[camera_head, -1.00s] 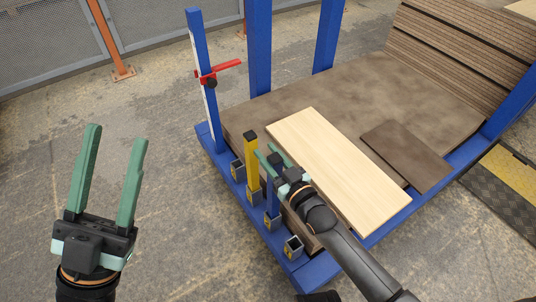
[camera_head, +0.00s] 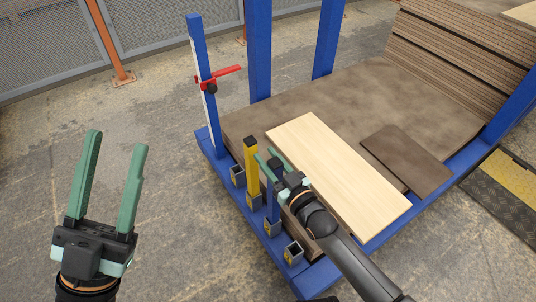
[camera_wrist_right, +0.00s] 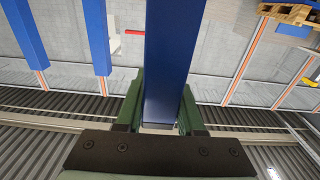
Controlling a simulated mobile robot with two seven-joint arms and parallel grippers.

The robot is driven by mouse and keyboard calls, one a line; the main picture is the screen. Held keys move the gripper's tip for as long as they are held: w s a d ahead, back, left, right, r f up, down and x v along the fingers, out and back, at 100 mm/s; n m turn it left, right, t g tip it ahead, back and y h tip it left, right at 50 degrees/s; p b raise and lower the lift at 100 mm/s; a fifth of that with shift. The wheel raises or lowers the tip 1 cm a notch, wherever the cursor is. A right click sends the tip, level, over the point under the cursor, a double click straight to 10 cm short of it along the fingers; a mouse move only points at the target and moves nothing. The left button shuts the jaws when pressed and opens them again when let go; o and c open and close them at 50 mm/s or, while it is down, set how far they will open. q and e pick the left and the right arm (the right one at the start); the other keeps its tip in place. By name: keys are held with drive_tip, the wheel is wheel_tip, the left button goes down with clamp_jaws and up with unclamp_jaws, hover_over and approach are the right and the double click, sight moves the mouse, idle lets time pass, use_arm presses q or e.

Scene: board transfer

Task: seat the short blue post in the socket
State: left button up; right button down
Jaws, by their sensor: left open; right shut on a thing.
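The short blue post (camera_head: 272,200) stands upright at the front edge of the blue cart frame, its lower end at a socket (camera_head: 272,227). I cannot tell how deep it sits in that socket. My right gripper (camera_head: 268,160) is shut on the post near its dark top. In the right wrist view the post (camera_wrist_right: 172,55) runs between the two green fingers of this gripper (camera_wrist_right: 160,110). My left gripper (camera_head: 112,150) is open and empty over the floor at the left.
A yellow post (camera_head: 252,175) stands just left of the blue post. Empty sockets stand at the left (camera_head: 238,175) and the near end (camera_head: 293,253) of the row. A tall blue upright with a red arm (camera_head: 222,75) and a pale board (camera_head: 340,175) are close by.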

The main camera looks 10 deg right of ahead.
use_arm(q)
wheel_tip(320, 180, up, 6)
drive_tip(key=m+p, duration=0.1)
drive_tip(key=p, duration=0.6)
drive_tip(key=shift+w+a+r, duration=0.15)
use_arm(e)
drive_tip(key=shift+r+g, duration=0.3)
drive_tip(key=shift+r, duration=1.65)
use_arm(q)
drive_tip(key=shift+r, duration=0.3)
use_arm(e)
drive_tip(key=shift+a+r, duration=0.1)
use_arm(q)
drive_tip(key=shift+r, duration=0.1)
use_arm(e)
drive_tip(key=shift+s, duration=0.1)
use_arm(q)
drive_tip(key=shift+r+p, duration=0.15)
drive_tip(key=shift+p, duration=0.45)
